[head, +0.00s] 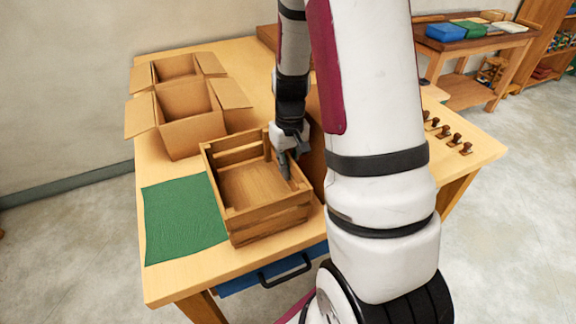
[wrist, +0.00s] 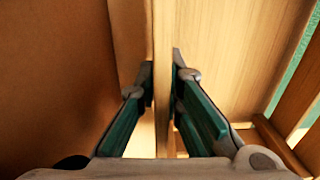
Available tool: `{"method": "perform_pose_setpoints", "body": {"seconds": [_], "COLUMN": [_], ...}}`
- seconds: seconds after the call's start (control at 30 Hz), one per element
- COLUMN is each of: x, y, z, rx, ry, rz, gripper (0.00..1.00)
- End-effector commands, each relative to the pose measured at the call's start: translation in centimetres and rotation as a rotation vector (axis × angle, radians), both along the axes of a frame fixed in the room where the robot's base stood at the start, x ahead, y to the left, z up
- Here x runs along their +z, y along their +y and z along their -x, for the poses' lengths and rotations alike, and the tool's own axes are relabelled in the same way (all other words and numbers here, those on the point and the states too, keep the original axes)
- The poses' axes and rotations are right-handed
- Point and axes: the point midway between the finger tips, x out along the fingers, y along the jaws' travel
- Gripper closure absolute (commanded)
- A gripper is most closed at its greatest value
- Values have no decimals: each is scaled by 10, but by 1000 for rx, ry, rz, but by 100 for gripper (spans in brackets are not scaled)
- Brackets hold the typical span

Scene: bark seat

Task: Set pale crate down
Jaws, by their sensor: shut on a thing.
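The pale crate (head: 268,220) is a slatted wooden box, open at the top, near the front of the table. It looks about level and empty. My gripper (head: 286,168) is shut on its right wall, and in the wrist view the fingers (wrist: 162,78) stand on either side of the thin wooden wall (wrist: 162,40). The crate's floor (wrist: 215,50) shows to the right of the fingers there. A green mat (head: 180,220) lies left of the crate, whose left side overlaps the mat's edge in the picture. I cannot tell whether the crate's underside touches the table.
Two open cardboard boxes (head: 183,140) stand behind the crate on the wooden table (head: 170,285). A brown panel (wrist: 70,80) is close left of my fingers in the wrist view. Several small dark pieces (head: 448,133) stand at the table's right. My arm hides the table's middle.

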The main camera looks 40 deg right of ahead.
Motion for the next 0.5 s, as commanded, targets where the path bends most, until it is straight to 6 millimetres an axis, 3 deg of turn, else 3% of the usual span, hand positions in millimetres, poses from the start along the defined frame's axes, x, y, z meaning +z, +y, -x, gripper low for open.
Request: {"method": "perform_pose_setpoints", "body": {"seconds": [0.33, 0.43, 0.5], "x": [-3, -3, -3], "y": [0, 0, 0], "z": [-1, 0, 0], "rx": [-1, 0, 0], "ry": [-2, -1, -1], "rz": [1, 0, 0], "gripper": [100, 74, 72]}}
